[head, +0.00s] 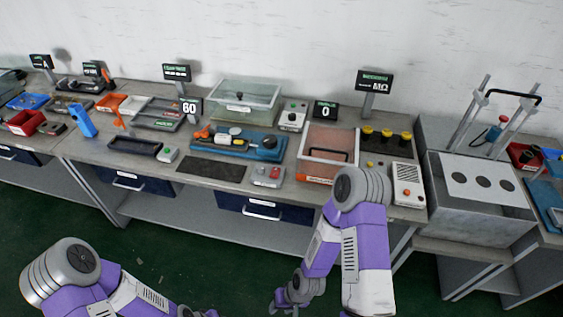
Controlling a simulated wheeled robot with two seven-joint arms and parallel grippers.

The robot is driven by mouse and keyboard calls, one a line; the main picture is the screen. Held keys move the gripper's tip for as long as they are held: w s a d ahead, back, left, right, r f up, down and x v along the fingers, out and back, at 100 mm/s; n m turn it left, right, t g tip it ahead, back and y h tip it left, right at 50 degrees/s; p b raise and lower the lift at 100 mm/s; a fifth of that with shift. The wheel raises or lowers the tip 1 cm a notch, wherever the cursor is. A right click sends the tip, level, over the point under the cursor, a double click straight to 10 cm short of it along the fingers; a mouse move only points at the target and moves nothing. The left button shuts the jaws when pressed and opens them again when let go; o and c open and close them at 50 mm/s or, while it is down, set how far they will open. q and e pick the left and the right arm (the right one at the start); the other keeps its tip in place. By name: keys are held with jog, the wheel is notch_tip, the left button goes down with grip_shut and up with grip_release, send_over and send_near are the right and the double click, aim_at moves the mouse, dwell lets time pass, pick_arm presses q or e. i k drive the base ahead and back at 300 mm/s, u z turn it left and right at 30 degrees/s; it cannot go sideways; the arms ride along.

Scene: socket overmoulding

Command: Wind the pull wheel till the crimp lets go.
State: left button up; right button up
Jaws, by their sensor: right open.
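A blue-based bench device (236,142) sits on the middle of the bench in the head view. It has an orange lever (202,133) at its left and a dark round part (269,142) at its right end, which looks like the pull wheel. The crimp is too small to make out. My right gripper (282,303) is open at the bottom edge, low in front of the bench and well apart from the device. My left arm shows at the lower left, but its gripper cannot be made out.
A dark mat (211,169) and a small grey button box (268,176) lie in front of the device. A clear-lidded box (244,101) stands behind it. Displays read 60 (190,107) and 0 (325,110).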

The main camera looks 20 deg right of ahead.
aim_at(269, 141)
jog(key=u, duration=1.05)
jog(key=i, duration=1.05)
jog(key=z, duration=0.2)
